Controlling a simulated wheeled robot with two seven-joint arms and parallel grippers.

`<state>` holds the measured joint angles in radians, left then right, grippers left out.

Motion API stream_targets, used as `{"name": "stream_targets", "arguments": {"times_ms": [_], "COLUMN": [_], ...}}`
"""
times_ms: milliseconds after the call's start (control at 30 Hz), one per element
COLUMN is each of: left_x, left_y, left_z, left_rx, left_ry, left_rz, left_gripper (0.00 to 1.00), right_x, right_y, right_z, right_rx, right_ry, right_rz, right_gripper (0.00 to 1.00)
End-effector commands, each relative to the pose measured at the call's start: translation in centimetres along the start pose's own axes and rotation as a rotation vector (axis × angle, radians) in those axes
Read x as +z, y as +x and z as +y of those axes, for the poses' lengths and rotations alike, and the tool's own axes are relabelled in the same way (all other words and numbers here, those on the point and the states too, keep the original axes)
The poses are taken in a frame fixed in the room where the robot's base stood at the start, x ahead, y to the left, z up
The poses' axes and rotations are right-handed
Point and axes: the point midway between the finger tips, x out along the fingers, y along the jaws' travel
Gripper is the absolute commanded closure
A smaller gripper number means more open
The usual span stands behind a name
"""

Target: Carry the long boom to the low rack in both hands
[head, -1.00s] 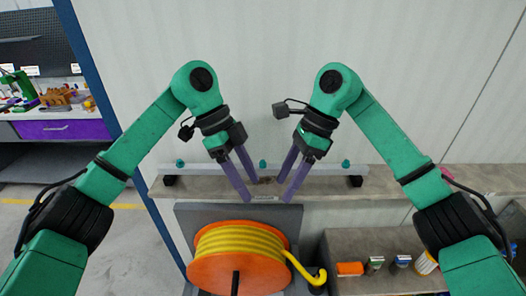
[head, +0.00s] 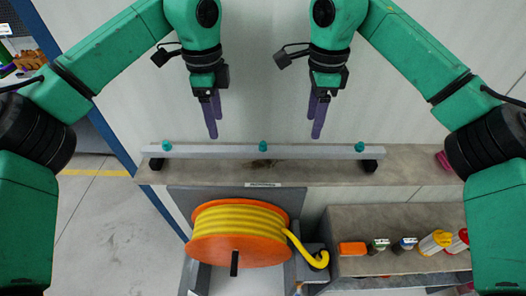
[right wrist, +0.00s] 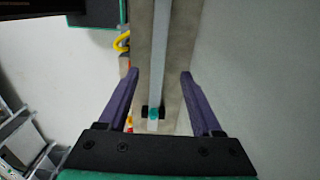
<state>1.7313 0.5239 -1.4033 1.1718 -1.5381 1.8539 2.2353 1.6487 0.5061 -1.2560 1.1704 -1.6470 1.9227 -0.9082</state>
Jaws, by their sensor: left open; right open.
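The long boom (head: 220,152) is a pale grey bar with several teal knobs along its top. It lies across two black supports on a stone-topped shelf (head: 215,173) against the wall. My left gripper (head: 211,136) is open and empty, above and behind the left half of the boom. My right gripper (head: 317,136) is open and empty, above the right half. In the right wrist view the boom (right wrist: 160,60) runs between the open fingers of my right gripper (right wrist: 186,75), apart from them, with a teal knob and black support near its end. I cannot identify the low rack.
Below the shelf stands an orange reel (head: 238,251) wound with yellow hose. To its right a lower stone-topped shelf (head: 375,220) holds an orange block (head: 352,248) and several small containers. A blue post (head: 95,110) and open floor are at the left.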

Motion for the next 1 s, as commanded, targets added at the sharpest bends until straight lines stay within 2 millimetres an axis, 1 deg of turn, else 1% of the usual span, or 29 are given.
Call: {"name": "stream_targets", "arguments": {"times_ms": [33,300,400,500,633,867,967,1000], "left_x": [0.0,0.0,0.0,-0.1,0.0,0.0,0.0,0.0], "left_y": [1.1,6.5,8.2,9.4,10.2,10.2,10.2,10.2], "left_z": [0.1,0.1,0.1,0.1,0.1,0.0,0.0,0.0], "left_rx": [0.003,0.002,0.003,0.001,0.000,0.000,0.000,0.000], "left_ry": [0.000,0.000,0.000,0.000,0.001,0.001,0.000,0.000], "left_rz": [0.000,0.001,0.002,0.002,0.001,0.002,0.002,0.002], "left_gripper": [0.34,0.34,0.34,0.34,0.34,0.34,0.68,0.83], "right_x": [0.0,0.0,0.0,0.0,0.0,0.0,0.0,0.0], "right_y": [1.1,6.5,8.3,9.5,10.2,10.2,10.2,10.2], "right_z": [0.1,0.1,0.1,0.1,0.0,0.0,0.0,0.0], "right_rx": [0.002,0.003,0.002,0.001,-0.001,-0.001,-0.001,-0.001], "right_ry": [-0.001,-0.001,0.000,0.000,0.000,-0.001,-0.001,-0.001], "right_rz": [0.000,0.000,0.001,0.000,-0.001,-0.001,-0.001,-0.001], "right_gripper": [0.34,0.34,0.34,0.34,0.34,0.34,0.68,0.83]}}
